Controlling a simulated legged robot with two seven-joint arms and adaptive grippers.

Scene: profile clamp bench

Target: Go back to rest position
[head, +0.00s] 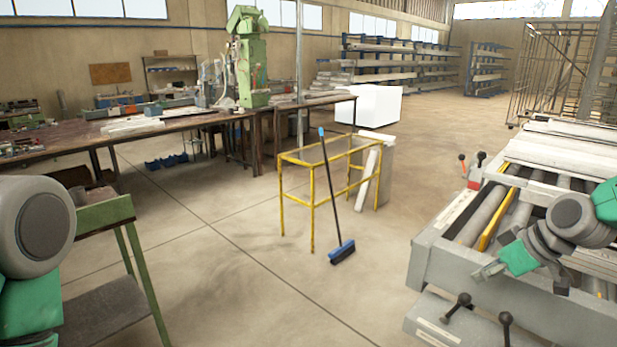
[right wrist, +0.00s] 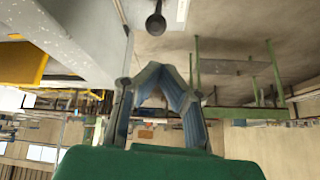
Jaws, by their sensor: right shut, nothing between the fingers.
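My right gripper (head: 487,270) is over the front left part of the grey clamp bench (head: 424,262), at the right of the head view. Its fingers are shut and empty. In the right wrist view the two blue-grey fingers of the right gripper (right wrist: 163,82) come together at the tips with nothing between them. Grey and green links of my left arm show at the left edge of the head view, but the left gripper is outside the picture.
Black knobs (head: 458,305) stick out at the bench's front. A yellow frame (head: 313,205) and a blue broom (head: 342,252) stand mid-floor. A green-framed table (head: 104,213) stands at left, beside my left arm.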

